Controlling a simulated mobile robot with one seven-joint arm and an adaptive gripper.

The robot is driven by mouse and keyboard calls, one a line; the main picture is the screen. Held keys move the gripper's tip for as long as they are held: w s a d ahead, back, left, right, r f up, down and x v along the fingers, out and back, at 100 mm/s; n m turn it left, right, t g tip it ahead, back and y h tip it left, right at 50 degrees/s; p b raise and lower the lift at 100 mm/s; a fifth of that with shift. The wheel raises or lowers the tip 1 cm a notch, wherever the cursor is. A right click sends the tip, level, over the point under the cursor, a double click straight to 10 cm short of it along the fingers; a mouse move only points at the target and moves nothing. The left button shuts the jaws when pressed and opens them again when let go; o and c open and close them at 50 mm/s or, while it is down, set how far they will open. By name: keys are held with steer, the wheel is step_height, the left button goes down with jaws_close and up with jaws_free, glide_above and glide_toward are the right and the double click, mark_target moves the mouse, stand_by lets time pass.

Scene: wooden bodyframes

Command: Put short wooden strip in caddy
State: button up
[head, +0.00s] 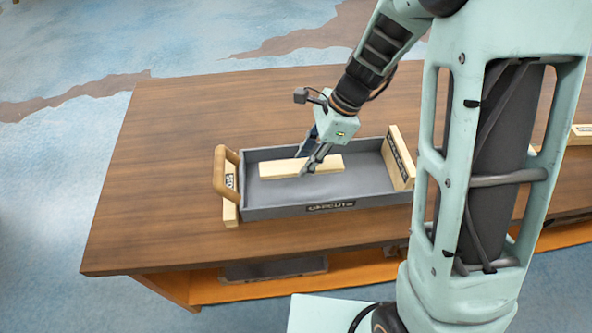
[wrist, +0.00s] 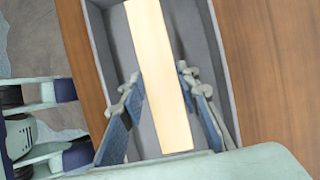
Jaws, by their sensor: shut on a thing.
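The short wooden strip (head: 280,168) is a pale, flat bar inside the grey caddy (head: 262,208), within its walls. It also shows in the wrist view (wrist: 160,75), lengthwise between my fingers. The caddy has wooden ends and a wooden handle on the left, and it also shows in the wrist view (wrist: 222,75). My gripper (head: 309,166) reaches down into the caddy and is shut on the strip, one finger on each side; it also shows in the wrist view (wrist: 160,90). I cannot tell whether the strip touches the caddy floor.
The caddy stands on a brown wooden table (head: 165,130) with free room to its left and behind it. Another pale wooden piece (head: 580,135) lies at the far right, partly out of view. A dark item (head: 275,268) sits on the shelf below the tabletop.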

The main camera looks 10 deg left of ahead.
mark_target(299, 161)
steer(key=a+f, duration=0.2)
steer(key=shift+w+a+f, duration=0.1)
steer(key=shift+w+f, duration=0.25)
steer(key=shift+w+a+f+b, duration=0.15)
steer(key=shift+f+b, duration=0.2)
steer(key=shift+f, duration=1.35)
steer(key=shift+f, duration=0.15)
steer(key=o, duration=1.2)
steer(key=p+v, duration=0.1)
steer(key=v, duration=1.1)
